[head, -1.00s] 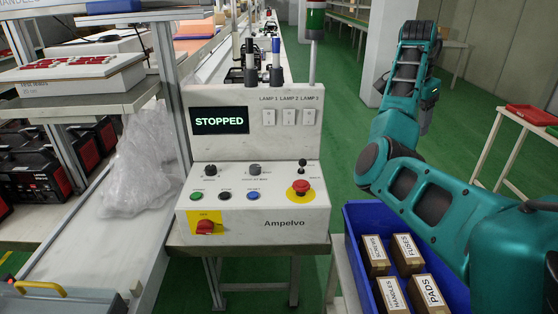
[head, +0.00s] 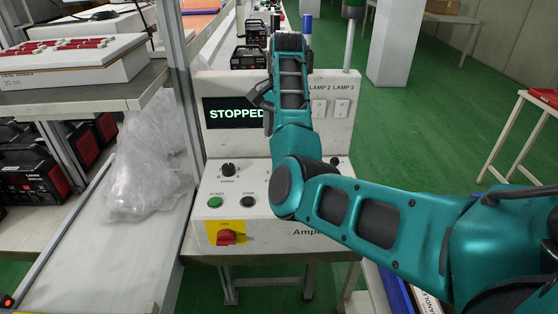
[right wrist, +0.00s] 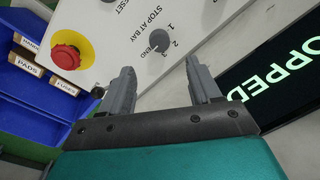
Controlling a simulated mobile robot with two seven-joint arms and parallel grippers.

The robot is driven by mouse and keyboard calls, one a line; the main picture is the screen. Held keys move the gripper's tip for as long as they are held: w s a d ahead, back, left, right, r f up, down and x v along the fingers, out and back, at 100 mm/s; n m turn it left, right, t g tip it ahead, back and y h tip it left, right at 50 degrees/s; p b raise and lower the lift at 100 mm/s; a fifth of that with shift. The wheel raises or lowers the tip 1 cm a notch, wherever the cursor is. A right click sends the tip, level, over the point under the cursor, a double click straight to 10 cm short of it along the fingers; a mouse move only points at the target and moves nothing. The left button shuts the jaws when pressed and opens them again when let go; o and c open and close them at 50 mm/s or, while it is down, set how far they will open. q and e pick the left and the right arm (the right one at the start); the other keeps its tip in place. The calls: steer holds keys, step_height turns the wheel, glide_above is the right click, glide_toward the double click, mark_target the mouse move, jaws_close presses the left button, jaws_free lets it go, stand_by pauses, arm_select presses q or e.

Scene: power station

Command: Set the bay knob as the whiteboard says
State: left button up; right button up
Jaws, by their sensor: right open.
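The bay knob (right wrist: 159,40), small and grey under the words "STOP AT BAY", shows in the right wrist view on the white panel. Marks 1, 2, 3 and END stand around it; I cannot tell which its pointer faces. My right gripper (right wrist: 157,70) is open, its two fingers spread on either side below the knob, nothing between them. In the head view my right arm covers the knob and the middle of the control box (head: 340,130). The box's display (head: 235,113) reads STOPPED. No whiteboard shows. My left gripper is out of view.
A red emergency button (right wrist: 70,52) and blue bin (right wrist: 35,85) lie left in the wrist view. A shelf post (head: 183,90) stands left.

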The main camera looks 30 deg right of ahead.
steer(key=f, duration=0.9)
steer(key=shift+w+a+f, duration=0.1)
steer(key=shift+w+a, duration=0.1)
steer(key=shift+w, duration=0.05)
steer(key=shift+c, duration=0.4)
steer(key=c, duration=1)
steer(key=shift+o, duration=0.2)
steer(key=shift+n, duration=0.4)
steer(key=n, duration=0.4)
steer(key=shift+d+n, duration=0.1)
steer(key=shift+n, duration=0.2)
steer(key=n, duration=0.6)
steer(key=shift+w+g, duration=0.1)
steer(key=shift+g, duration=0.2)
steer(key=shift+n, duration=0.3)
